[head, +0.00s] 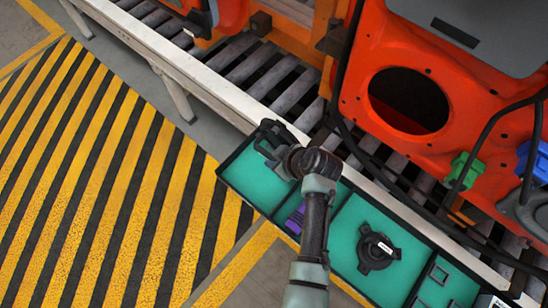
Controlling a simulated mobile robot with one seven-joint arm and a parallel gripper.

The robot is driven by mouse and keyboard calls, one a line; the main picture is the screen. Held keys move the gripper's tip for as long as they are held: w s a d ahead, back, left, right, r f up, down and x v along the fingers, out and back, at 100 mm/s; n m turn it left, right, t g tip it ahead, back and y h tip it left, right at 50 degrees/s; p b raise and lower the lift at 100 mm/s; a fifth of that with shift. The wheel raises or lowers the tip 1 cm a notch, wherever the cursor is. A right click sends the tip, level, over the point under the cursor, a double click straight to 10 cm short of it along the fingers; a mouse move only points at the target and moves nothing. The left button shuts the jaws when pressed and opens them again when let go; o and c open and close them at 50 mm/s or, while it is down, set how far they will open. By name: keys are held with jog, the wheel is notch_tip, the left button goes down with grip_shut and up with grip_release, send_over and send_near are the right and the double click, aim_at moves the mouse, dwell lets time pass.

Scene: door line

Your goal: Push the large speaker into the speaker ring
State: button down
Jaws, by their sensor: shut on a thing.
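A round black part with side tabs and a white label, which looks like the large speaker (377,250), lies in a green tray compartment at the lower middle. The large round dark opening, which looks like the speaker ring (408,101), is in the orange door panel above and to the right. My gripper (272,143) is over the tray's left compartment, apart from both. It is shut on a dark part (268,132) at the compartment's back edge. The fingers and part blend together, so what the part is and whether it touches the tray are unclear.
The dark-rimmed tray (247,183) also holds a purple piece (296,218). Black cables (349,140) hang by the door panel (455,78). Green (463,170) and blue (538,160) parts sit at right. A pale rail (215,85) edges the roller conveyor (262,72). Striped floor at left is clear.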

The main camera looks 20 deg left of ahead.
jog(key=shift+r+p, duration=0.5)
jog(key=shift+r, duration=0.25)
jog(key=shift+r+p, duration=0.9)
jog(key=shift+r, duration=0.15)
jog(key=shift+r, duration=0.15)
jog(key=s+a+p, duration=0.2)
jog(key=s+p, duration=0.3)
jog(key=s, duration=0.1)
jog(key=shift+s+a+f, duration=0.15)
jog(key=shift+s+f, duration=0.05)
jog(key=shift+f, duration=0.1)
dwell(0.5)
